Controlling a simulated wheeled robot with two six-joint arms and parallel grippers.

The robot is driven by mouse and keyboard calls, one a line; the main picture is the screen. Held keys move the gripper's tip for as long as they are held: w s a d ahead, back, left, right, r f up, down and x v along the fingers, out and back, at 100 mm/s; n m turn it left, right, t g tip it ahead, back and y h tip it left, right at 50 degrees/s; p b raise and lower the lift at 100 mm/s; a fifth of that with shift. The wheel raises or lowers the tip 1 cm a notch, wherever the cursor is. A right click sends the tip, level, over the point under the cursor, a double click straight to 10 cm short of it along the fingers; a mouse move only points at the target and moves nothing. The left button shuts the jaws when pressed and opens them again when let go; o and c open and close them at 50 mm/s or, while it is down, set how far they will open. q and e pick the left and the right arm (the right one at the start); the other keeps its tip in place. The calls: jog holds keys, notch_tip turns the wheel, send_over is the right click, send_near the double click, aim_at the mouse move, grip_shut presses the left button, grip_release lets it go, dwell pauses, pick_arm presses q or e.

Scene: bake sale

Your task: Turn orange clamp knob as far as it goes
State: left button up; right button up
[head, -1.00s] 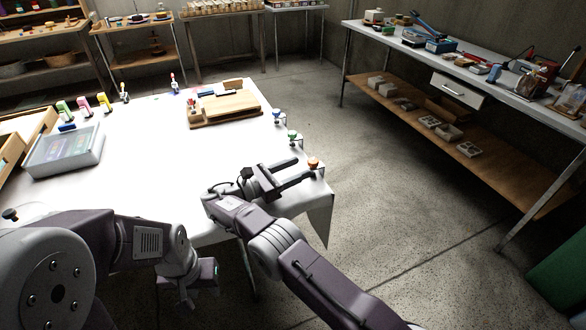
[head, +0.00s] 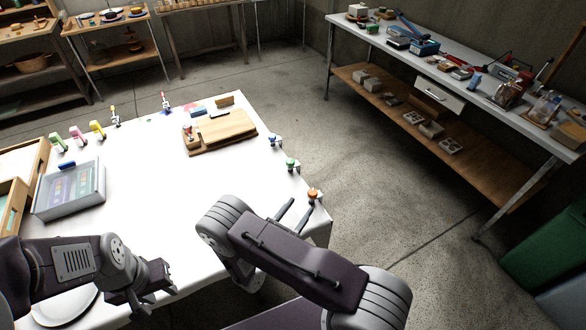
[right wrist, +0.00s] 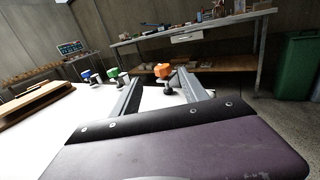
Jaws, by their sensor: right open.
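The orange clamp knob (head: 313,194) tops a clamp on the right edge of the white table (head: 150,205). In the right wrist view the orange knob (right wrist: 162,70) stands ahead, between the two finger tips and a little beyond them. My right gripper (head: 295,213) is open and empty, its fingers pointing at the orange clamp from the near left; it also shows in the right wrist view (right wrist: 165,85). My left gripper (head: 152,292) hangs over the table's near edge at lower left, apart from the clamps; its jaws are too unclear to judge.
A green-knobbed clamp (head: 291,164) and a blue-knobbed clamp (head: 275,141) sit farther along the same edge. A wooden board (head: 222,132) and a lidded grey box (head: 70,190) stand on the table. The floor right of the table is free up to a long workbench (head: 440,80).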

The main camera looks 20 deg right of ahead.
aim_at(310, 195)
jog(key=shift+s+n, duration=0.3)
jog(key=shift+s, duration=0.1)
jog(key=shift+w+d+f, duration=0.1)
jog(key=shift+d, duration=0.15)
jog(key=x, duration=0.8)
jog(key=shift+w+d, duration=0.2)
jog(key=shift+w, duration=0.15)
grip_shut()
